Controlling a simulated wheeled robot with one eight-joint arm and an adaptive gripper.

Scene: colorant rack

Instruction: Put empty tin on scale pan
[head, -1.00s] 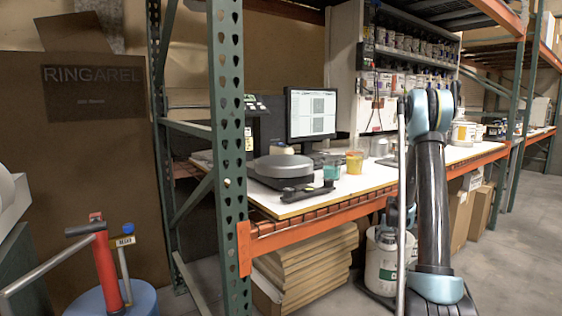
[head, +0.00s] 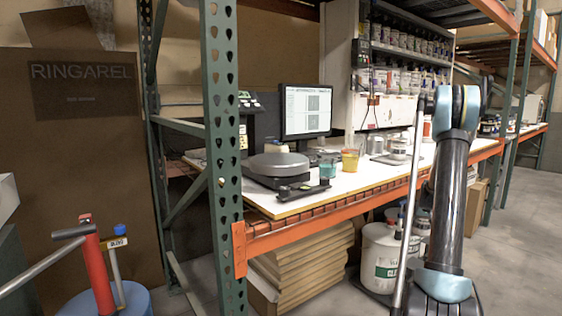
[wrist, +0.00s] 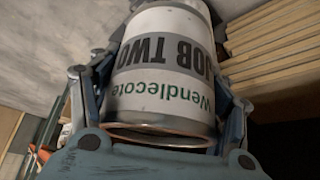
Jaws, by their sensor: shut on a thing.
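A white tin (wrist: 165,75) with the words "JOB TWO" and "Wendlecote" fills the middle of the wrist view, its lettering upside down. My gripper (wrist: 165,60) is shut on it, with fingers along both sides. I cannot see into the tin. In the head view the scale (head: 280,182) stands on the near left part of the bench, and its round grey pan (head: 279,163) looks bare. My gripper and the held tin cannot be made out in the head view; only my arm shows, at the right in front of the bench.
A green upright (head: 222,150) stands left of the scale. A large white bucket (head: 382,255) and stacked boards (head: 310,265) are below. Floor at right is clear.

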